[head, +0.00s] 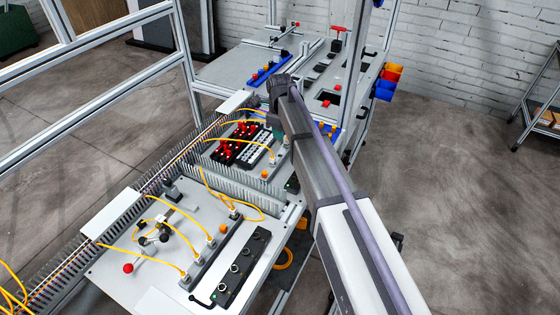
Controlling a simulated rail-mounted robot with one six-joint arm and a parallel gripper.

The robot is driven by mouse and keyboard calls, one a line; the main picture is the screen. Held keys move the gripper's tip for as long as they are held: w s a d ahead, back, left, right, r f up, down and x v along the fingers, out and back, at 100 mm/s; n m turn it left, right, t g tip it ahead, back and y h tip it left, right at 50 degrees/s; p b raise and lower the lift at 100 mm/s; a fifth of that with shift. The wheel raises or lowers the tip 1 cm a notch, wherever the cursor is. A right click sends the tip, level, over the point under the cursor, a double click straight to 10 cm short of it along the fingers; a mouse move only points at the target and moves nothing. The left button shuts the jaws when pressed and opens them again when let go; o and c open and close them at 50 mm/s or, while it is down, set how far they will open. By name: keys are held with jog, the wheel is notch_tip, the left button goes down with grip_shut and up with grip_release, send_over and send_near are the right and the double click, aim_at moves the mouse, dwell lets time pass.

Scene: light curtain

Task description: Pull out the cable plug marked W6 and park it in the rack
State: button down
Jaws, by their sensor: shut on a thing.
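Several yellow cables end in grey plugs on a narrow block on the near plate; one plug (235,213) is at its far end and another (186,275) at its near end. No W6 marking can be read, so I cannot tell which plug it is. A dark bar with several round sockets (240,262) lies to the right of this plug row; I cannot tell whether it is the rack. My arm reaches from the lower right to above the middle of the bench, and my gripper is hidden behind it.
A slotted cable duct (110,232) runs along the left side. Red and black terminals (238,143) stand on the middle plate. A ball-ended lever fixture (150,240) stands on the near plate. Aluminium frame posts (185,50) rise at left.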

aim_at(280, 144)
jog(key=shift+f+b, duration=1.95)
jog(key=shift+f, duration=0.2)
jog(key=shift+f+b, duration=0.35)
jog(key=shift+f+b, duration=0.3)
jog(key=shift+f+b, duration=0.45)
dwell(0.6)
jog(key=c, duration=0.6)
grip_release()
notch_tip(280, 144, up, 8)
jog(key=p, duration=0.7)
jog(key=shift+f+p, duration=0.1)
jog(key=shift+p, duration=0.3)
jog(key=shift+f, duration=0.1)
